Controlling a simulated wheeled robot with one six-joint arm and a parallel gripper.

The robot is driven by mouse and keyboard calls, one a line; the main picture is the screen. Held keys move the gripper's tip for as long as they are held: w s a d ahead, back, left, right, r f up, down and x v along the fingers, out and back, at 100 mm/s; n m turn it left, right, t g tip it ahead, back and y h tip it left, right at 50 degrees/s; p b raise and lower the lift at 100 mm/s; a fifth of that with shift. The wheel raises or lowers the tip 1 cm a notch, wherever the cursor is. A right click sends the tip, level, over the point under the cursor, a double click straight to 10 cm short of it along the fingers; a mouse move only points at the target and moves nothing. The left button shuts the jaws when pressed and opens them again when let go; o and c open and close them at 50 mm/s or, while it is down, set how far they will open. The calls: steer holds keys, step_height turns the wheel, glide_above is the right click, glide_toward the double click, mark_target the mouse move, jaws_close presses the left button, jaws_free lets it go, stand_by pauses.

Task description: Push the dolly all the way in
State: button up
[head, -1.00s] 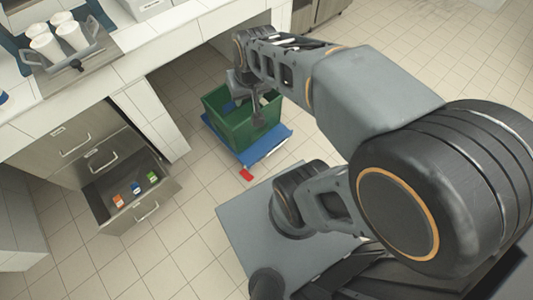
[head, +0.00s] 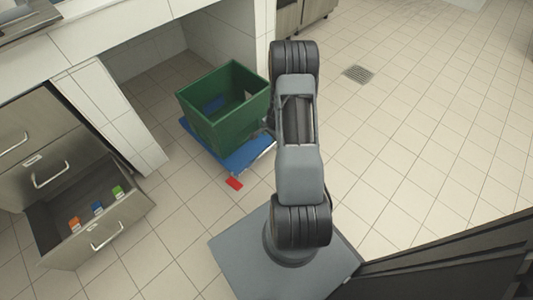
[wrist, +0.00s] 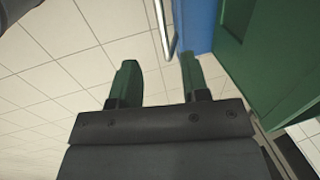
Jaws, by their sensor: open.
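The blue dolly (head: 247,157) stands on the floor at the mouth of the bay under the counter, partly outside it. In the head view my arm hides most of my gripper, which is low at the right side of the crate. In the wrist view my gripper (wrist: 161,78) is open, with nothing between its fingers. There the dolly (wrist: 196,22) shows beyond the right finger, and the crate (wrist: 270,60) fills the right side. I cannot tell whether a finger touches either.
The bay (head: 150,65) under the counter is open behind the dolly. An open drawer (head: 95,215) with several small coloured blocks juts out at left. A tiled wall (head: 112,112) stands between drawer and bay. The floor to the right is clear, with a drain (head: 358,74).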

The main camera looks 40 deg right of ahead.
mark_target(267, 150)
steer(key=f+b, duration=0.1)
steer(key=f, duration=0.3)
steer(key=w+f+b, duration=0.1)
steer(key=f+b, duration=0.1)
steer(key=f, duration=0.3)
steer(key=w+f+b, duration=0.1)
steer(key=f+b, duration=0.1)
steer(key=f, duration=0.2)
steer(key=shift+w+a+f, duration=0.2)
steer(key=shift+w, duration=0.05)
jaws_close()
